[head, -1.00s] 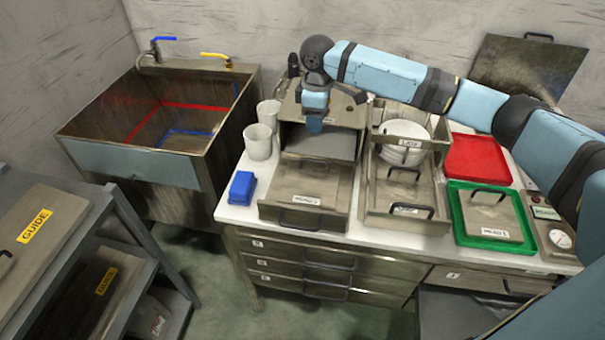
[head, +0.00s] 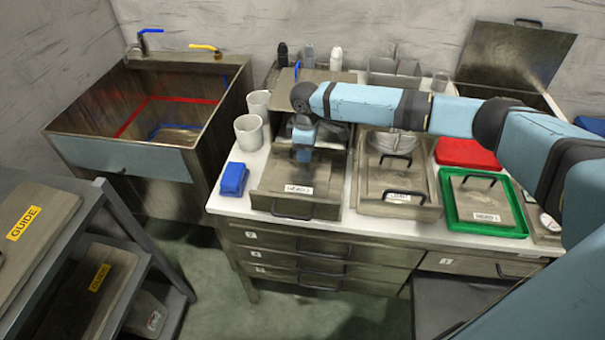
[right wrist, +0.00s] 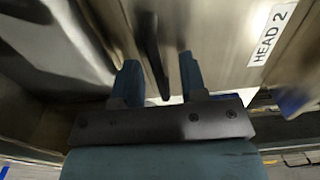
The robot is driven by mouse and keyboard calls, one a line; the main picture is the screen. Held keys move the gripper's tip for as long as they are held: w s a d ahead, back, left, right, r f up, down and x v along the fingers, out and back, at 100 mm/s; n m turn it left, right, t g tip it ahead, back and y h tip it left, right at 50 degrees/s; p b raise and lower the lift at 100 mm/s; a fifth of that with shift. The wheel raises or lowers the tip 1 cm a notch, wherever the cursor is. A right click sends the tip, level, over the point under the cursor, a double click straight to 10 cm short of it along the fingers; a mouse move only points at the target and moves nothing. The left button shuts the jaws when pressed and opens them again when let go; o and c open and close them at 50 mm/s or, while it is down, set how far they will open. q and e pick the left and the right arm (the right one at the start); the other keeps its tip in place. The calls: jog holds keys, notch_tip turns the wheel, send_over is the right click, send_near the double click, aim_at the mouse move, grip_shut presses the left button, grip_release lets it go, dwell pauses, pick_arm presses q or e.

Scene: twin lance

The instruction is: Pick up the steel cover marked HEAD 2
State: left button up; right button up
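The steel cover marked HEAD 2 (head: 275,178) lies flat in the left steel unit on the counter, its label towards the front. The label is readable in the right wrist view, where the cover (right wrist: 225,35) fills the upper right. My right gripper (head: 303,157) is low over the rear part of this cover and hides its handle in the head view. In the right wrist view the gripper (right wrist: 158,80) is open, with a dark handle bar (right wrist: 151,50) between its two fingers. Contact with the bar cannot be told. My left gripper is not in view.
A second cover (head: 378,180) lies in the middle unit; another (head: 470,200) sits on a green tray (head: 452,222). A red tray (head: 465,152), white cups (head: 248,133) and a blue block (head: 233,179) stand nearby. The sink (head: 90,115) and a shelf with GUIDE covers (head: 35,222) are left.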

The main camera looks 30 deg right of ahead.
jog(key=shift+f, duration=0.1)
jog(key=shift+c, duration=0.2)
grip_shut()
